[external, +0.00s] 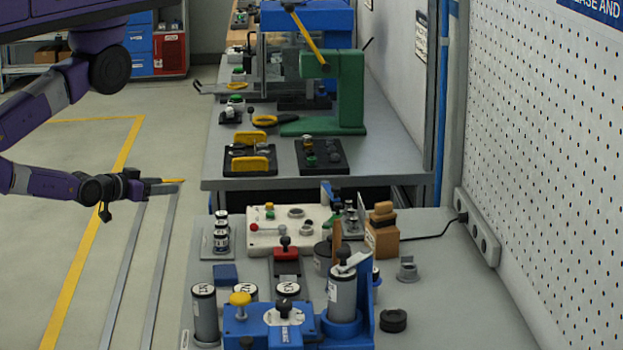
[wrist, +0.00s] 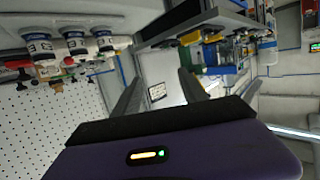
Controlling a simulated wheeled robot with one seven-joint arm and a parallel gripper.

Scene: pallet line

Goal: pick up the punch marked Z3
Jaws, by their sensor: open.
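Grey cylindrical punches with white labelled tops stand on the near bench: one at the left (external: 205,315), one in the middle (external: 245,292) and one at the right (external: 288,290), partly hidden behind a black knob. The labels are too small or turned to read surely, so I cannot tell which is Z3. In the wrist view, several labelled cylinders (wrist: 74,42) show at upper left, their marks also unclear. My gripper (external: 165,186) is open and empty, out over the floor left of the benches. Its two fingers (wrist: 158,92) stand apart in the wrist view.
On the near bench (external: 440,310) stand a blue fixture (external: 268,328) with a yellow knob, a large grey cylinder (external: 342,298) in a blue holder, a white control box (external: 288,228) and wooden blocks (external: 381,238). A green press (external: 345,90) stands on the far bench. A pegboard (external: 540,160) bounds the right.

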